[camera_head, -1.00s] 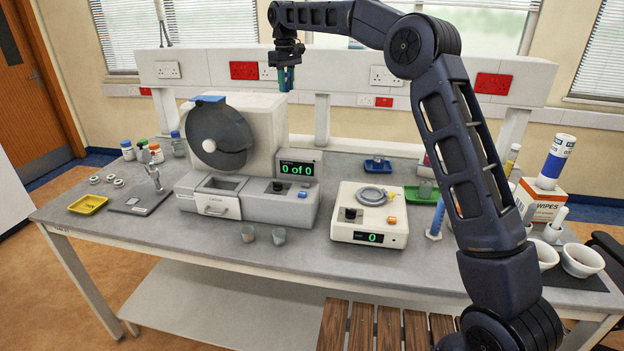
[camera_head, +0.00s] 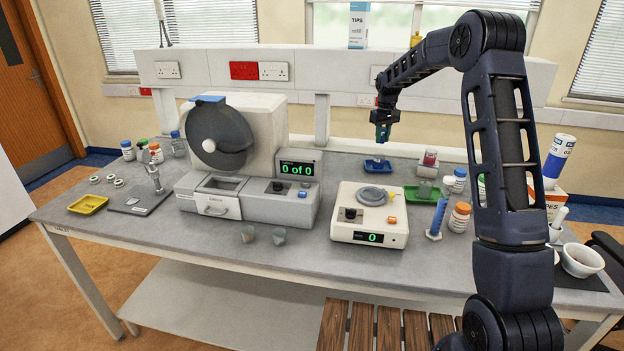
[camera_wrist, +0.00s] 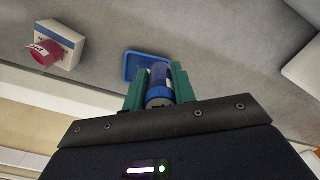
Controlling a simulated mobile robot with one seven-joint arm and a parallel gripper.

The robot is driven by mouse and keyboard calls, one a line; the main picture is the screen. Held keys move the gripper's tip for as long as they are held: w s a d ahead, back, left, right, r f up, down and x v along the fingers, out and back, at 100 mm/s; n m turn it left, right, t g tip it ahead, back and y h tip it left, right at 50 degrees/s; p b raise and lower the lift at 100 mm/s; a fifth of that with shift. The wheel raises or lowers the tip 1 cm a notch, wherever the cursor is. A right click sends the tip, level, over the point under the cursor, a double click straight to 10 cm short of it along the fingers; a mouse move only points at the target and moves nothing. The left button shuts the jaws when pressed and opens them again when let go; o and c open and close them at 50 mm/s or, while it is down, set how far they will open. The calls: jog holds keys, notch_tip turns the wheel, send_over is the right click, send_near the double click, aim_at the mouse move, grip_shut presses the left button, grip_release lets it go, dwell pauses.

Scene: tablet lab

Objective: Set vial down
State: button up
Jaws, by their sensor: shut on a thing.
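My gripper (camera_head: 382,132) is in the head view above the back of the bench, pointing down. In the wrist view its green fingers (camera_wrist: 157,88) are shut on the vial (camera_wrist: 159,86), which shows a blue body. A small blue tray (camera_head: 378,166) lies on the bench below my gripper. It also shows in the wrist view (camera_wrist: 134,66), just beyond the fingertips, with a gap below the vial in the head view.
A cream device with a round plate (camera_head: 345,229) stands in front. The back rail (camera_head: 350,80) runs behind.

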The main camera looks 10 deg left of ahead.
jog(key=s+d+f+m, duration=0.1)
jog(key=d+f, duration=0.3)
jog(key=d, duration=0.3)
jog(key=s+d+f+m, duration=0.1)
jog(key=d+f, duration=0.3)
jog(key=d, duration=0.4)
jog(key=s+d+f+m, duration=0.1)
jog(key=d+f, duration=0.2)
jog(key=d, duration=0.5)
jog(key=shift+d+f+m, duration=0.25)
jog(key=shift+f+m, duration=0.05)
jog(key=shift+f, duration=0.1)
jog(key=w+a+r+n, duration=0.2)
jog(key=a+r, duration=0.1)
jog(key=a, duration=0.9)
jog(key=w+a+r+n, duration=0.2)
jog(key=w+a+r, duration=0.15)
jog(key=a, duration=0.85)
jog(key=s+a+r+n, duration=0.1)
jog(key=s+a+r, duration=0.15)
jog(key=a, duration=0.65)
jog(key=s+a+r+n, duration=0.2)
jog(key=a+r, duration=0.1)
jog(key=a, duration=0.6)
jog(key=s+a+r+n, duration=0.1)
jog(key=s+a+r, duration=0.15)
jog(key=a, duration=0.65)
jog(key=f, duration=1.9)
jog(key=shift+w+f, duration=0.1)
jog(key=shift+w, duration=0.1)
